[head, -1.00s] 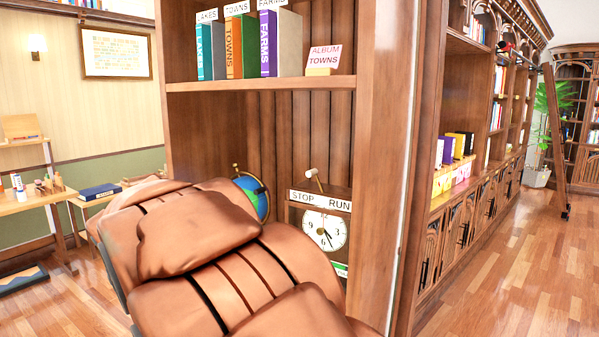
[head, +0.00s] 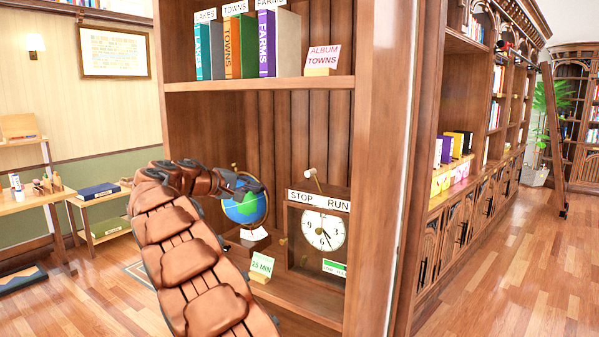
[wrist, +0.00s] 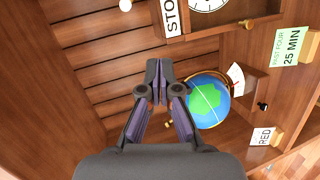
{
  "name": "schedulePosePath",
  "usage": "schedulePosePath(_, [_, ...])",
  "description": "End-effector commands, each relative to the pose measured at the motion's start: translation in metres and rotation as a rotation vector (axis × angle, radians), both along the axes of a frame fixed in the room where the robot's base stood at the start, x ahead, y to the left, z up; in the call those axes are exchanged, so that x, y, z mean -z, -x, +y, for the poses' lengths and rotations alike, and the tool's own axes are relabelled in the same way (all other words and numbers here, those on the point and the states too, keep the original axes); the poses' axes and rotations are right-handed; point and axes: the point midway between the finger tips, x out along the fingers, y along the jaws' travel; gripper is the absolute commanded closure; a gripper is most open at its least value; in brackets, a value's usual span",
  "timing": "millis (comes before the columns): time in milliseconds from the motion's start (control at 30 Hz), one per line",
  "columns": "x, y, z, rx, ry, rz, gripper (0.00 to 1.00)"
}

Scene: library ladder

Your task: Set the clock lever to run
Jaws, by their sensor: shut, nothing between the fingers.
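The clock (head: 318,243) is a brown box with a white dial on the lower shelf in the head view. Its lever (head: 313,181) stands on top with a pale ball knob, tilted left toward the STOP label (head: 304,197) and away from the RUN label (head: 338,205). The knob (wrist: 125,4) also shows at the top edge of the wrist view. My gripper (head: 262,187) is shut and empty, in front of the globe's top and left of the lever, apart from it. In the wrist view my gripper (wrist: 158,72) points at the shelf's back panel.
A globe (head: 246,207) stands left of the clock, close to my gripper. A green 25 MIN card (head: 262,265) is at the shelf front. The upper shelf (head: 260,84) holds box files above. A side panel (head: 384,170) bounds the bay on the right.

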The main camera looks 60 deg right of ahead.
Motion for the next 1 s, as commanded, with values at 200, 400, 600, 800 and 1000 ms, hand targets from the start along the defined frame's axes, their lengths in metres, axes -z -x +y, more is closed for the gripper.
schedulePosePath(200, [-0.014, -0.018, -0.046, 0.026, 0.134, -0.016, 1.00])
schedulePosePath(400, [-0.021, -0.020, -0.072, 0.050, 0.217, -0.036, 1.00])
schedulePosePath(600, [-0.024, -0.019, -0.081, 0.063, 0.249, -0.047, 1.00])
schedulePosePath(800, [-0.025, -0.019, -0.082, 0.064, 0.251, -0.048, 1.00])
schedulePosePath(1000, [-0.024, -0.018, -0.083, 0.064, 0.251, -0.047, 1.00])
